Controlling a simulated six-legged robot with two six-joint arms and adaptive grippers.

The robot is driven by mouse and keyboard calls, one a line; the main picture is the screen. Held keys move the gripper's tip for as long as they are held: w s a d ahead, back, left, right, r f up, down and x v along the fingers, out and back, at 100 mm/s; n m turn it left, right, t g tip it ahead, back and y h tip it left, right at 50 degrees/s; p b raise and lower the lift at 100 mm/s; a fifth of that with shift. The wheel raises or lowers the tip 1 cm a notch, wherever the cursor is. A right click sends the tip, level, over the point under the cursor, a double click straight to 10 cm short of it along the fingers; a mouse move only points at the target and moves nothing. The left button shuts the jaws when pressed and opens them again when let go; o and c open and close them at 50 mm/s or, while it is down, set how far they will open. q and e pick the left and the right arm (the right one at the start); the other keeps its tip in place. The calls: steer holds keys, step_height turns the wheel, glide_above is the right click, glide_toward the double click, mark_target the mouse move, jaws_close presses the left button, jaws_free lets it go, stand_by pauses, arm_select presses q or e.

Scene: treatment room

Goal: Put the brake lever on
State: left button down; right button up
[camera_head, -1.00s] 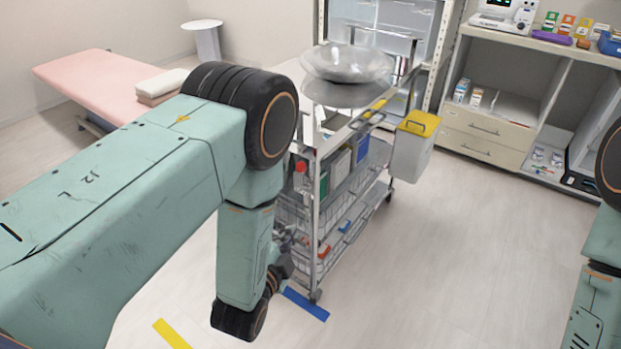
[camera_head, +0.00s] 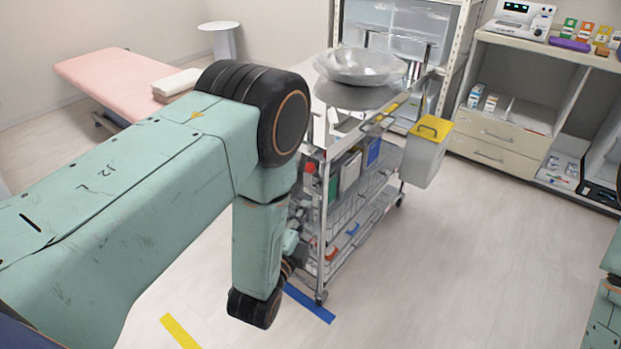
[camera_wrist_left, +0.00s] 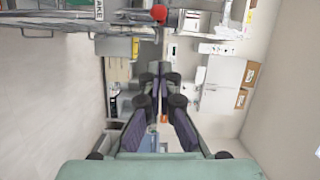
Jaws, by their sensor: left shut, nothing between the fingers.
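A metal trolley (camera_head: 326,222) stands right of my left arm. A red knob (camera_head: 309,168) sits on its near corner post and looks like the end of the brake lever; the lever's position is hard to make out. A red knob also shows at the top of the left wrist view (camera_wrist_left: 159,13), apart from the fingers. My left gripper (camera_wrist_left: 160,82) is shut and empty, its fingertips together. In the head view it is mostly hidden behind my left forearm, close to the trolley's near end. My right gripper is not in view.
A steel bowl (camera_head: 360,66) stands on the trolley top, and a yellow-lidded bin (camera_head: 425,158) hangs on its side. A blue floor strip (camera_head: 309,303) lies by the near wheel. A pink bed (camera_head: 120,80) is at the back left. Floor to the right is clear.

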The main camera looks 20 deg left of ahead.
arm_select(q)
steer(key=b, duration=0.1)
glide_toward(311, 169)
steer(key=w+d, duration=0.3)
steer(key=d, duration=0.1)
steer(key=shift+w+a+f+b, duration=0.15)
steer(key=shift+w+a+b, duration=0.1)
steer(key=shift+w+a, duration=0.55)
steer(key=shift+w+a+f+b, duration=0.1)
steer(key=shift+w+a+b, duration=0.15)
steer(key=shift+w+a, duration=0.55)
steer(key=shift+w+d, duration=0.25)
steer(key=shift+a, duration=0.1)
steer(key=shift+w+a+r+n, duration=0.1)
steer(key=shift+a+r+n, duration=0.1)
steer(key=shift+n, duration=0.2)
steer(key=shift+w+a+n+p, duration=0.1)
steer(key=shift+a+n+p, duration=0.2)
steer(key=shift+n+p, duration=0.15)
